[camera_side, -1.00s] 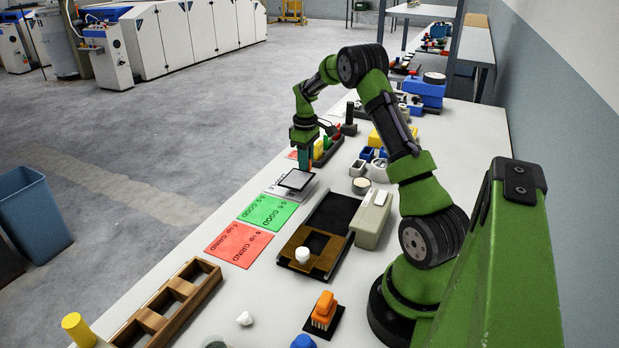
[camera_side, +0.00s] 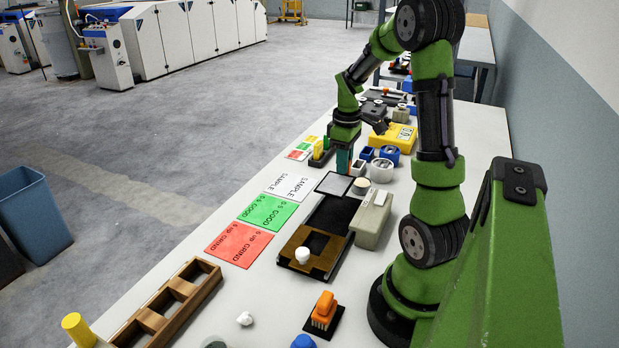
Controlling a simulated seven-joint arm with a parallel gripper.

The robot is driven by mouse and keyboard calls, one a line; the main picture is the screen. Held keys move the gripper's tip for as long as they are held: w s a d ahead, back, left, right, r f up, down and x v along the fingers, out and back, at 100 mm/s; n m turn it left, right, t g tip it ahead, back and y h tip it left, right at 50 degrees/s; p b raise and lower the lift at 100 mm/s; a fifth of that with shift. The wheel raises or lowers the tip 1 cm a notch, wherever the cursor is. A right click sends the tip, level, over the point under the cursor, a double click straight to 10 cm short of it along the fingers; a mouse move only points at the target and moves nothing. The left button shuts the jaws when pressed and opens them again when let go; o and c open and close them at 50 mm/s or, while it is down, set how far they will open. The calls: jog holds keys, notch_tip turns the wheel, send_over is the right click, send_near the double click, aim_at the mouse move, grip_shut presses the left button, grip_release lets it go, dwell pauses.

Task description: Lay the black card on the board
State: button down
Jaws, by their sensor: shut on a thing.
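My gripper (camera_side: 343,168) is shut on the card (camera_side: 333,184), a flat, thin square with a grey, shiny face and a black edge. I hold it by its far edge, roughly level. The long board (camera_side: 328,214) lies below it in the picture, black at its far part, with a brown frame (camera_side: 311,252) at its near part. The card appears at the far end of the board; I cannot tell whether it touches the board or hangs above it.
A white SAMPLE sheet (camera_side: 289,187), a green GOOD sheet (camera_side: 267,212) and a red GRIND sheet (camera_side: 238,244) lie left of the board. A white knob (camera_side: 302,256) stands on the brown frame. A grey-green box (camera_side: 371,220) is close on the right, with small cups (camera_side: 381,171) behind.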

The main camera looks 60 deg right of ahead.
jog(key=shift+s+d+f, duration=0.15)
jog(key=shift+s+f, duration=0.05)
jog(key=shift+s, duration=0.15)
notch_tip(320, 180, down, 9)
jog(key=shift+r, duration=0.15)
jog(key=c, duration=1)
grip_release()
jog(key=shift+o, duration=0.2)
